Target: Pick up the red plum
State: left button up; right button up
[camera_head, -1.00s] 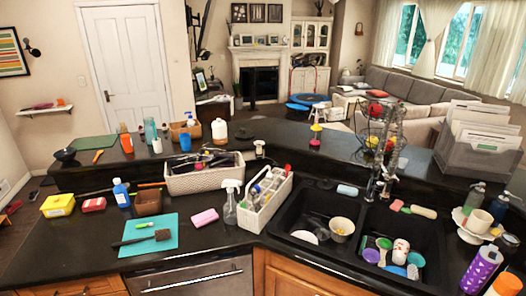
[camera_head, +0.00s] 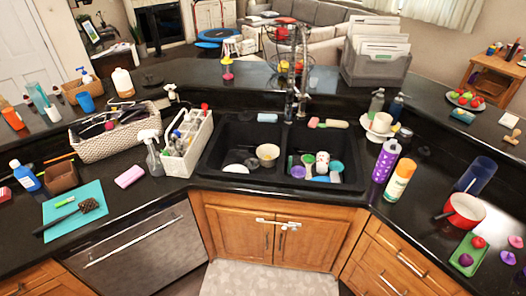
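A small round red fruit (camera_head: 478,242), which looks like the red plum, sits at the upper end of a green board (camera_head: 470,255) on the right counter. A small purple round thing (camera_head: 466,260) sits on the same board. More red fruits lie among green ones on a plate (camera_head: 465,98) at the back right. They are too small to tell what kind they are. Neither of my grippers shows in the head view.
A red pot (camera_head: 464,211) with a white inside stands just behind the green board, near a blue cup (camera_head: 477,175). A purple bottle (camera_head: 386,160) and an orange-capped bottle (camera_head: 399,180) stand left of them. The double sink (camera_head: 225,140) holds dishes. Purple things (camera_head: 508,257) lie right of the board.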

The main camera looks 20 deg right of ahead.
aim_at(478, 242)
jog(key=z, duration=2.65)
